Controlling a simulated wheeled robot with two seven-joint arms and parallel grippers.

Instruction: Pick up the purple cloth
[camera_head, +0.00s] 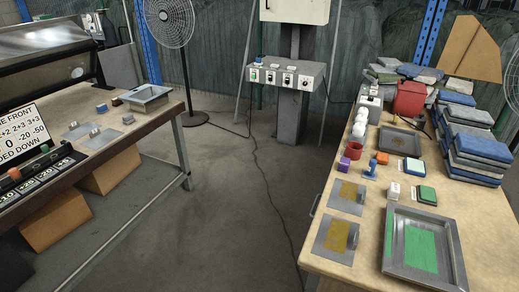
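I see no cloth that is clearly purple. A stack of folded blue and grey cloths (478,153) lies at the right edge of the right table (376,212). More folded blue-grey cloths (456,98) lie behind it, towards the back of the same table. Neither of my grippers shows in the head view.
On the right table are metal trays (457,262), flat plates (345,198), a red cup (354,150), a red box (409,98) and small blocks. A left table (128,130) holds a sign and a tray. The floor (235,205) between is clear except for a cable.

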